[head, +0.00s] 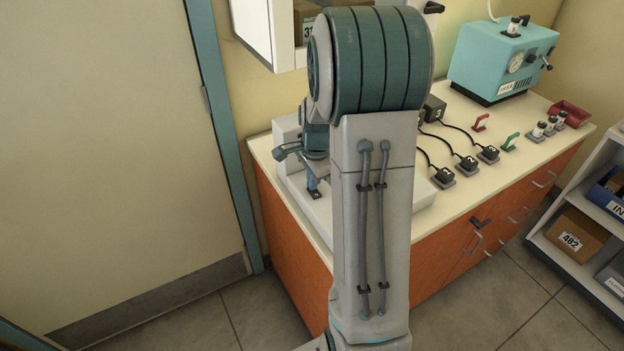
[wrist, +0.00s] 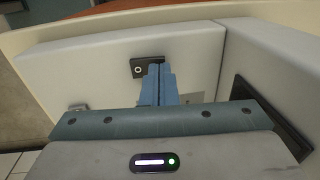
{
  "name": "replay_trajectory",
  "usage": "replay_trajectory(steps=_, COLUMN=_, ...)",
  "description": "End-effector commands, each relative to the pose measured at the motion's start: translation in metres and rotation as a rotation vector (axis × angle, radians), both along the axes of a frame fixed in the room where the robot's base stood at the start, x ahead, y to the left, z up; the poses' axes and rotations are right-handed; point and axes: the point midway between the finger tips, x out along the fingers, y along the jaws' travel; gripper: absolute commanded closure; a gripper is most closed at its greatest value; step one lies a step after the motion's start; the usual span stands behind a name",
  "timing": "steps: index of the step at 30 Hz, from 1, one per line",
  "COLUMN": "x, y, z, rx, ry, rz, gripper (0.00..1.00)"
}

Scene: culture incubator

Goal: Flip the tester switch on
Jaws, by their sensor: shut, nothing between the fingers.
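The tester (wrist: 80,68) is a pale grey-white device; in the head view (head: 297,187) it sits at the left end of the counter, partly hidden by my arm. Its switch (wrist: 139,69) is a black plate with a white ring mark, on the flat part near the tester's edge. My gripper (wrist: 160,68) has slim blue fingers, shut and empty. Their tips are right beside the ring mark and cover the right part of the switch; I cannot tell whether they touch it. In the head view my gripper (head: 314,190) points down over the tester. Which way the switch is set is unclear.
A dark panel (wrist: 240,88) is set in the tester's raised right part. Several black plugs (head: 445,175) with cables, a teal machine (head: 490,65) and a red tray (head: 570,113) stand along the counter (head: 455,205). A white cabinet (head: 262,28) hangs above.

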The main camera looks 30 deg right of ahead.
Motion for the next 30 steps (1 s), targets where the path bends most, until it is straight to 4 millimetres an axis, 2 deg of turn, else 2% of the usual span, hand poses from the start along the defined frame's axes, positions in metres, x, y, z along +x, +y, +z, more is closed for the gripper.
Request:
replay_trajectory(steps=12, x=0.001, y=0.001, z=-0.004, rx=0.0, ry=0.041, rz=0.001, gripper=1.0)
replay_trajectory(steps=23, x=-0.013, y=0.0, z=-0.001, rx=0.001, ry=0.041, rz=-0.001, gripper=1.0)
replay_trajectory(steps=30, x=-0.014, y=0.0, z=0.0, rx=0.001, ry=0.04, rz=0.0, gripper=1.0)
